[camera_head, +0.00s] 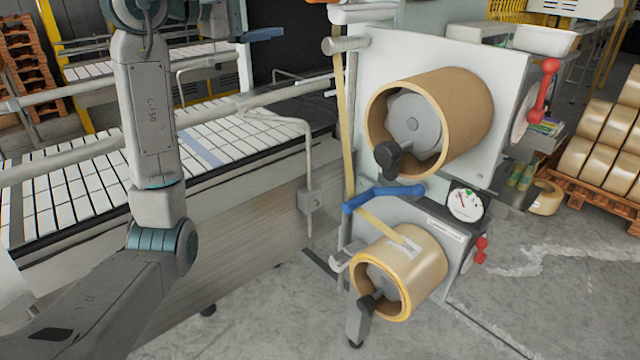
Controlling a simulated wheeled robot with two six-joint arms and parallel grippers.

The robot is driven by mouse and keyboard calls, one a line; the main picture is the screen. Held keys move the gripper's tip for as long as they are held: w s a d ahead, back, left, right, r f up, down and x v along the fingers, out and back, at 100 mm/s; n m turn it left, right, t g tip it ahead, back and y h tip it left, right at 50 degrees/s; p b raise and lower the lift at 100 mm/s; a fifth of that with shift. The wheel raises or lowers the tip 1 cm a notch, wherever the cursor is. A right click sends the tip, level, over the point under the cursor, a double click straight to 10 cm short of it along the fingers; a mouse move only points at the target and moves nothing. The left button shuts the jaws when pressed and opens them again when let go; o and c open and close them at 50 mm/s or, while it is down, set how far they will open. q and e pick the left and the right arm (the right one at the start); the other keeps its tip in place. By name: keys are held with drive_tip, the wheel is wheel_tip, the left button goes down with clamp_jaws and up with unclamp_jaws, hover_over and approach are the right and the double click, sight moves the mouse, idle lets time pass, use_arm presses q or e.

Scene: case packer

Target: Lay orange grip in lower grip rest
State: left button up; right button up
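I cannot make out an orange grip for certain. A red handle (543,90) stands at the upper right side of the tape machine and a smaller red knob (481,248) sits lower on that side. No part can be clearly identified as the lower grip rest. A pale bracket (343,261) projects left of the lower tape roll (425,262). My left arm rises from the lower left to the top edge, where its wrist is cut off. My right arm and gripper are out of view.
The machine's pale upper plate (440,62) carries a large brown roll (465,105). A blue lever (383,194) crosses between the rolls, near a round gauge (466,204). A conveyor (235,140) runs along the left. Stacked rolls on a pallet (590,190) stand right. Floor at lower right is clear.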

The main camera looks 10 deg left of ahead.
use_arm(q)
drive_tip(key=shift+a+p+x, duration=0.2)
drive_tip(key=shift+p+x, duration=1.55)
drive_tip(key=shift+x, duration=4.05)
drive_tip(key=shift+w+f, duration=0.1)
drive_tip(key=shift+f, duration=0.1)
drive_tip(key=shift+w+d, duration=0.1)
drive_tip(key=shift+r, duration=0.1)
clamp_jaws()
